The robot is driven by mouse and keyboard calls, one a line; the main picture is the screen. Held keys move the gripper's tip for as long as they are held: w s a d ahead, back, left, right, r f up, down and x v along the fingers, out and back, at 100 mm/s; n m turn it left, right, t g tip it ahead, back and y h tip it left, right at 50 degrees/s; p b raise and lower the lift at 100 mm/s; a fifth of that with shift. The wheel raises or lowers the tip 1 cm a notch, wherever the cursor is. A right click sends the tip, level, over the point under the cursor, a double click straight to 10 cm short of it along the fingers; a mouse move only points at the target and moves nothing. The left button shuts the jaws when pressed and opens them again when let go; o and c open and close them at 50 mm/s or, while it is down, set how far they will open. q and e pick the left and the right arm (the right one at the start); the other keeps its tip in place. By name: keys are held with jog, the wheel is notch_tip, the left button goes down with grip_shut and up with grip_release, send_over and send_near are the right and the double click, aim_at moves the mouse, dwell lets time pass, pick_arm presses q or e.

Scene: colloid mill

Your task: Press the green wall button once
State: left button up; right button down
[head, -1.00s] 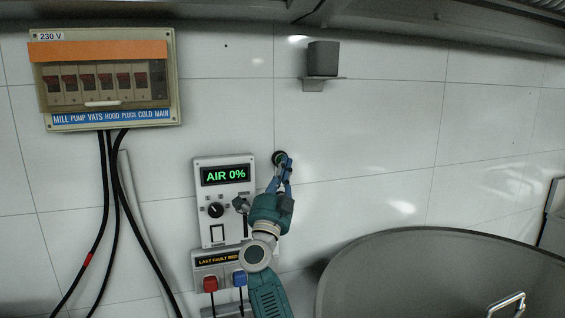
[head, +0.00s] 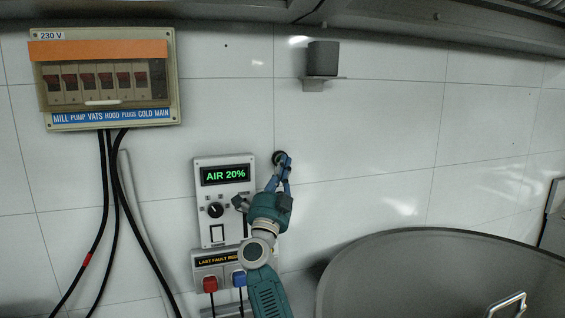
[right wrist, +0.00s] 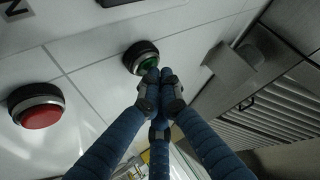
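The green wall button (right wrist: 146,63) sits in a dark round collar on the white tiled wall. In the head view the button (head: 279,157) shows small, just above the fingertips. My right gripper (head: 285,158) has its blue fingers drawn together, with nothing seen between them. In the right wrist view the fingertips (right wrist: 158,76) overlap the lower edge of the green button and hide part of it. They are at or very near its face; I cannot tell whether they press it. My left gripper is not in view.
A red button (right wrist: 40,107) is on the same wall. The control panel (head: 224,217) left of my right arm reads "AIR 20%". A breaker box (head: 105,78) hangs upper left, with black cables below. A dark block on a bracket (head: 322,60) and a large vat (head: 430,265) are to the right.

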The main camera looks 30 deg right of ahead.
jog(key=shift+s, duration=0.1)
jog(key=shift+s+a+p, duration=0.2)
jog(key=shift+s+p, duration=0.55)
jog(key=s+p, duration=0.2)
jog(key=s+a+p, duration=0.1)
jog(key=s, duration=0.1)
jog(key=shift+s+a+p, duration=0.1)
jog(key=shift+s+p, duration=0.25)
jog(key=shift+s, duration=0.05)
dwell(0.6)
